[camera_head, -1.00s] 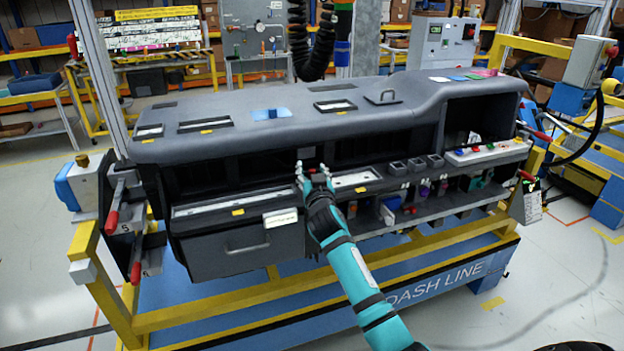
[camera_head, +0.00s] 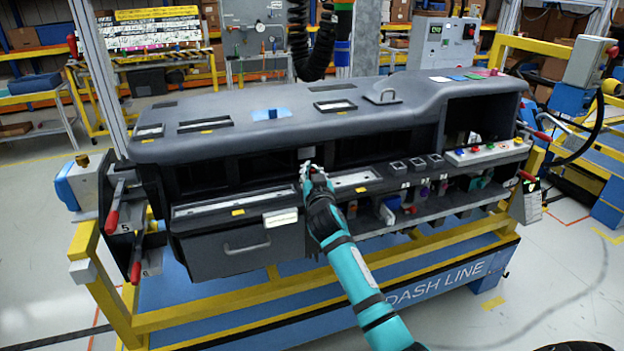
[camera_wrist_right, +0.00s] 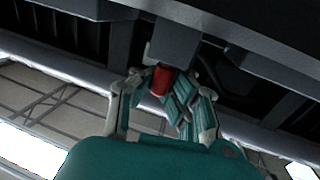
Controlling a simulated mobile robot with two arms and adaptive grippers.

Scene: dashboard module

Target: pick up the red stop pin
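The red stop pin (camera_wrist_right: 160,80) shows in the right wrist view as a short red cylinder just under a grey block (camera_wrist_right: 176,42) of the dashboard. My right gripper (camera_wrist_right: 165,88) has its fingers closed in on both sides of the pin, and they appear to touch it. In the head view my right gripper (camera_head: 312,172) is at the front of the dashboard module (camera_head: 240,115), near its middle; its fingers hide the pin there. The pin's far end is hidden. My left gripper is not in view.
A drawer (camera_head: 238,250) with a handle sits below and left of my right gripper. A shelf to the right holds several small parts. Red levers (camera_head: 112,222) stick out at the module's left end. The dashboard top overhangs the gripper.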

